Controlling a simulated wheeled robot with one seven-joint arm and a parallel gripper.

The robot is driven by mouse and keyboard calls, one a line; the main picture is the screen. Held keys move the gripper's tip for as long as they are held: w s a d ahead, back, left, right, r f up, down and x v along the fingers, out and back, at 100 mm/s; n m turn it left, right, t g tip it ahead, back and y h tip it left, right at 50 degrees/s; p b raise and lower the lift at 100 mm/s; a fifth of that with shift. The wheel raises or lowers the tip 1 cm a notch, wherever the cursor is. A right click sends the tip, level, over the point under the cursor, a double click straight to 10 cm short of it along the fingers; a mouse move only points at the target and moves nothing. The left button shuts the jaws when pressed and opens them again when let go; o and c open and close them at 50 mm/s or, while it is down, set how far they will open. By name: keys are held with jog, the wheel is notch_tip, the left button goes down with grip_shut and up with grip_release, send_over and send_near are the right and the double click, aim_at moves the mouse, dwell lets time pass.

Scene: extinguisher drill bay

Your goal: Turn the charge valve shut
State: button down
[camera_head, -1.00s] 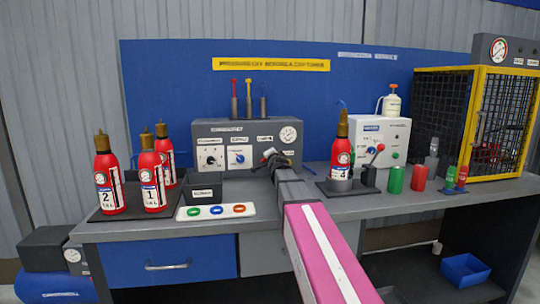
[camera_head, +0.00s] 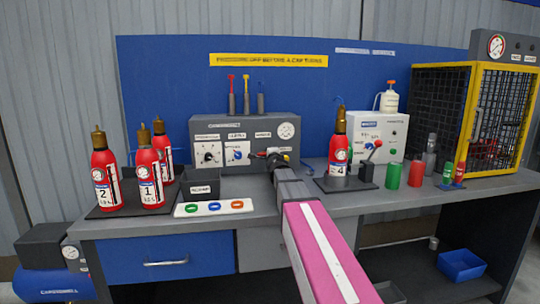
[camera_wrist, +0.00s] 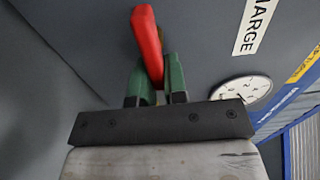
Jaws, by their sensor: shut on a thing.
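The charge valve's red lever (camera_wrist: 147,42) shows in the wrist view, standing out past the green fingertips and leaning slightly. My gripper (camera_wrist: 155,82) is shut on this lever, one finger on each side. The valve's base is hidden. A label reading CHARGE (camera_wrist: 256,22) is on the grey panel beside it. In the head view my gripper (camera_head: 271,160) is at the right part of the grey panel (camera_head: 245,128), below its round gauge (camera_head: 286,131). The gripper mostly hides the valve there.
Red extinguishers 2 (camera_head: 104,178) and 1 (camera_head: 150,185) stand left with a third behind. A yellow-framed cage (camera_head: 476,120) is at right.

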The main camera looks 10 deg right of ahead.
dwell(0.4)
jog(key=c, duration=1.2)
grip_release()
jog(key=shift+o, duration=0.2)
jog(key=s, duration=1)
jog(key=shift+s, duration=0.4)
jog(key=shift+s, duration=0.1)
